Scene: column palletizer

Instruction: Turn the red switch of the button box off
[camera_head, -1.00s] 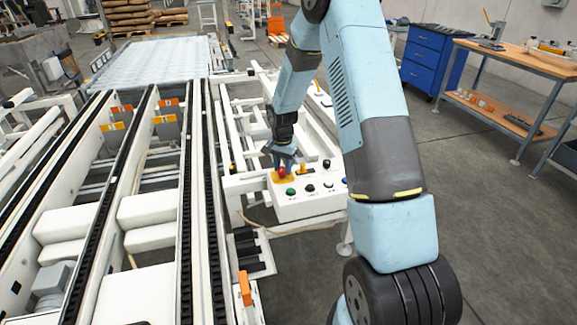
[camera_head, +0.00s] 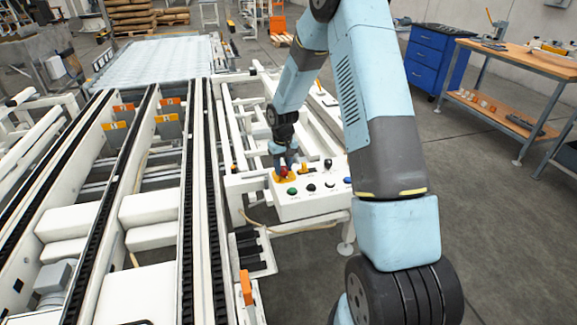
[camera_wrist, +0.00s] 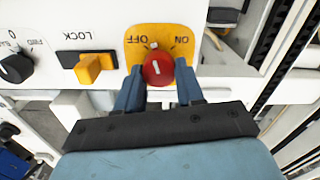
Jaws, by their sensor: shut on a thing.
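The red switch (camera_wrist: 158,68) is a round knob on a yellow plate (camera_wrist: 133,35) marked OFF and ON. In the wrist view a small pale mark shows at the knob's edge, close to the OFF label; the exact angle is hard to read. My gripper (camera_wrist: 158,74) has one blue finger on each side of the knob and is shut on it. The button box (camera_head: 318,205) is white. In the head view my gripper (camera_head: 281,160) reaches down onto the red switch (camera_head: 283,171) and partly hides it.
Beside the switch are a yellow LOCK switch (camera_wrist: 90,67) and a black knob (camera_wrist: 16,68). Green (camera_head: 292,190) and black buttons lie on the box's near side. Conveyor rails (camera_head: 200,200) run along the left. Open floor (camera_head: 480,220) lies to the right.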

